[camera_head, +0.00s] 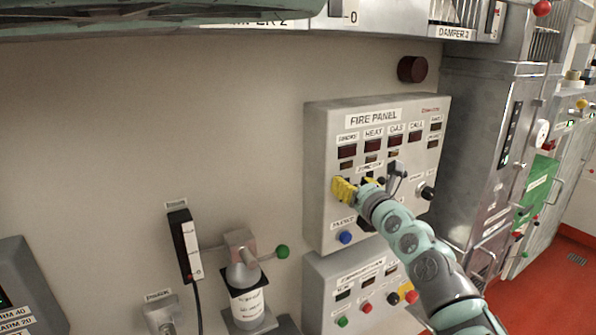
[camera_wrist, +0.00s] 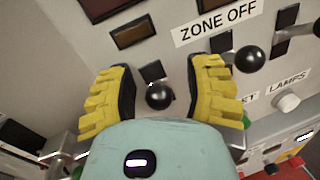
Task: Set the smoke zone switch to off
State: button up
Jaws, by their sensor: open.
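The fire panel (camera_head: 322,225) is a grey box on the wall with a row of labelled windows; the leftmost is marked smoke (camera_head: 347,149). My gripper (camera_head: 357,186) has yellow ribbed fingers, at the left end of the row of zone switches. In the wrist view my gripper (camera_wrist: 160,92) is open, with a finger on each side of a black ball-tipped lever (camera_wrist: 158,95). That lever is below the leftmost amber window (camera_wrist: 135,32), so it appears to be the smoke zone switch. It stands between the fingers with gaps at both sides. The "ZONE OFF" label (camera_wrist: 215,22) is up and right.
A neighbouring ball-tipped lever (camera_wrist: 250,58) stands close to the right finger. A white knob (camera_wrist: 288,102) is farther right. On the panel are a blue button (camera_head: 345,237) and a black knob (camera_head: 427,192). A lower box (camera_head: 315,290) with coloured buttons sits beneath.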

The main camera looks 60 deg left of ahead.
jog(key=shift+s, duration=0.15)
grip_shut()
dwell(0.4)
jog(key=shift+d, duration=0.1)
